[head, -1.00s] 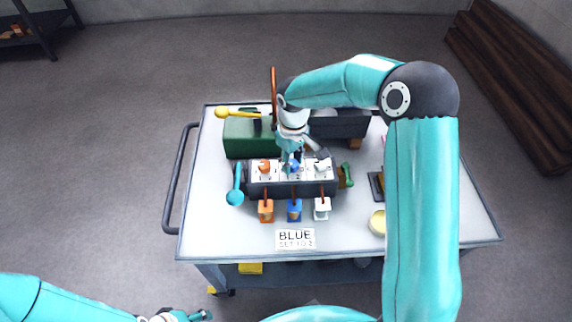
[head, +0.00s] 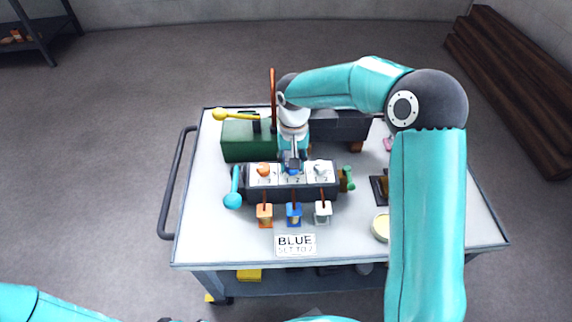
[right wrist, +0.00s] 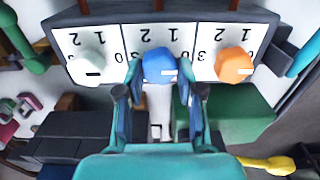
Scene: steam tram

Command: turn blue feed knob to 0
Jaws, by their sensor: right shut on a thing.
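The blue feed knob (head: 293,170) is the middle one of three on the dark control box (head: 320,195). In the right wrist view the blue knob (right wrist: 158,64) has a white mark on its right side, the side of its panel's 0; the exact reading is hard to tell. My right gripper (right wrist: 160,82) is shut on the blue knob, one finger on each side. It also shows from above in the head view (head: 293,164). A card (head: 295,245) in front reads "BLUE SET TO 2". Only a dark sliver of my left gripper (head: 180,320) shows at the bottom edge.
The orange knob (right wrist: 234,66) and white knob (right wrist: 87,68) flank the blue one closely. Orange, blue and white tags stand before the box. A cyan-balled lever (head: 233,195) is left, a green handle (head: 348,178) right. The cart top's front left (head: 210,245) is clear.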

